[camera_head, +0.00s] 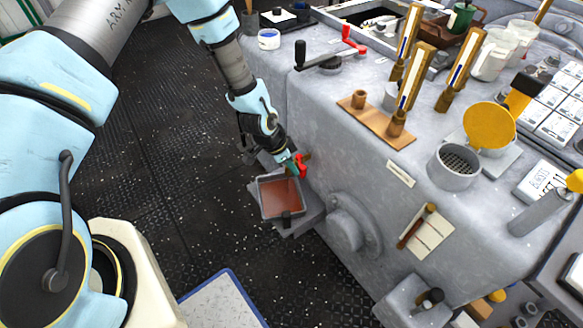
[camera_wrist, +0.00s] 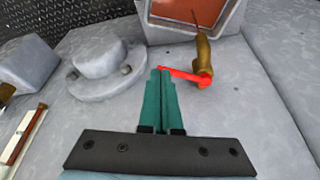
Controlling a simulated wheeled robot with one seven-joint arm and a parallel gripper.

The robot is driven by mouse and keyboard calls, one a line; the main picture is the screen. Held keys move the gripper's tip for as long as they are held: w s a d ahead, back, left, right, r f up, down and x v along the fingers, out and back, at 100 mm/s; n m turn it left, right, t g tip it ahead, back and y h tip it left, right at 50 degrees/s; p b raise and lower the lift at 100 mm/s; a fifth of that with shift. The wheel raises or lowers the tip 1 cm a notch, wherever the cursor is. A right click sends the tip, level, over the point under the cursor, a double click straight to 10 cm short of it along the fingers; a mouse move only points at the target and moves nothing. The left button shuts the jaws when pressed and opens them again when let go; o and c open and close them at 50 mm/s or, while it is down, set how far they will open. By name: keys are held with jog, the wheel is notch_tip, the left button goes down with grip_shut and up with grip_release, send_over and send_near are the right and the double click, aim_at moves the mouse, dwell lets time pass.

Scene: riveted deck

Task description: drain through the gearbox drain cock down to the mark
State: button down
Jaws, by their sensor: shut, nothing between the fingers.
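The brass drain cock (camera_wrist: 203,60) with its red lever (camera_wrist: 188,76) sticks out of the grey casing in the wrist view. The red lever also shows in the head view (camera_head: 302,166), low on the casing's left side. My gripper (camera_wrist: 161,74) has teal fingers, shut and empty, with tips close to the lever's free end; I cannot tell if they touch. A tray (camera_head: 261,203) of reddish-brown liquid sits below. A thin dark line runs from the cock towards the tray. A sight tube (camera_head: 412,230) with reddish content is on the casing beside a pale card (camera_head: 428,240); its level is unclear.
A round boss (camera_head: 345,228) bulges from the casing right of the tray. The casing top (camera_head: 340,120) holds a black crank handle (camera_head: 318,60), several brass-ended tubes and a yellow-lidded strainer cup (camera_head: 455,163). Dark tread-plate floor (camera_head: 150,150) lies open to the left.

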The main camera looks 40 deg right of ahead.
aim_at(304, 169)
jog(key=shift+s+d+n+t+b, duration=0.45)
jog(key=shift+s+d+n, duration=0.2)
jog(key=shift+n, duration=0.35)
jog(key=shift+s+d+n+t+b, duration=0.4)
jog(key=shift+d+n, duration=0.2)
jog(key=shift+n, duration=0.4)
jog(key=shift+s+d, duration=0.25)
jog(key=shift+d, duration=0.2)
